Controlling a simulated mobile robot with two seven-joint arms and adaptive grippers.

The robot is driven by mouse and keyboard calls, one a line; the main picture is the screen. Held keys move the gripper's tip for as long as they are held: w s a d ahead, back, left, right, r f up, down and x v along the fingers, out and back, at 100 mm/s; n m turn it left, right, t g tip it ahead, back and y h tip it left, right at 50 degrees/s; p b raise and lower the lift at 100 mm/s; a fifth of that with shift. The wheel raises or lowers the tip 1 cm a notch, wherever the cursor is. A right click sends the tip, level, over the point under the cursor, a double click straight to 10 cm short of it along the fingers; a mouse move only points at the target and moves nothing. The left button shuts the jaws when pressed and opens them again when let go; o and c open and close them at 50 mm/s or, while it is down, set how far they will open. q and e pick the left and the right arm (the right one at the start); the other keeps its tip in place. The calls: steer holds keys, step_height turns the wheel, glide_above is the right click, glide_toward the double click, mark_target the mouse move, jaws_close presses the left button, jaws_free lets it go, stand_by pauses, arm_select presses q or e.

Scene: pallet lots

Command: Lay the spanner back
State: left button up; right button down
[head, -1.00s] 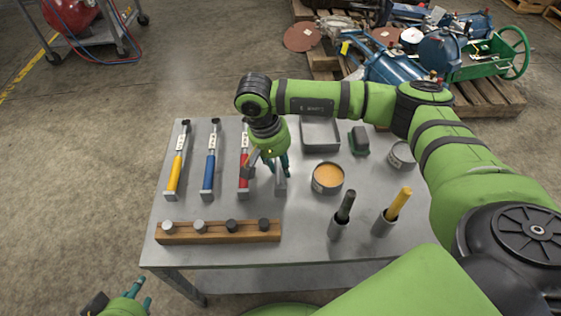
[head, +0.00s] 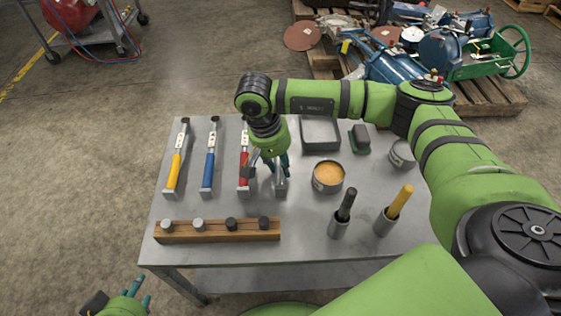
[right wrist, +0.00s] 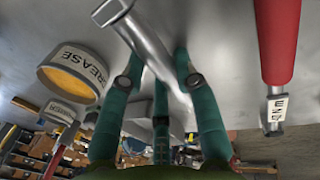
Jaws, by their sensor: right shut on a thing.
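The spanner, a plain grey metal bar with a squared end (head: 280,187), is in my right gripper (head: 268,168), right of the red-handled tool. In the right wrist view the bar (right wrist: 150,45) runs between the teal fingers (right wrist: 160,75), which are shut on it. It lies close over the table top; I cannot tell if it touches. My gripper hides its far part in the head view. My left gripper (head: 142,294) is at the bottom left, off the table, with its fingers apart and empty.
Yellow (head: 174,170), blue (head: 209,170) and red-handled (head: 244,172) tools lie in a row on the grey table (head: 300,245). A grease tin (head: 328,188) stands close right. A wooden block (head: 215,237) with knobs is in front, and two holders (head: 338,230) (head: 384,225) stand front right.

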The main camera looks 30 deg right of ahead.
steer(key=c, duration=0.8)
jaws_free()
steer(key=shift+c, duration=0.2)
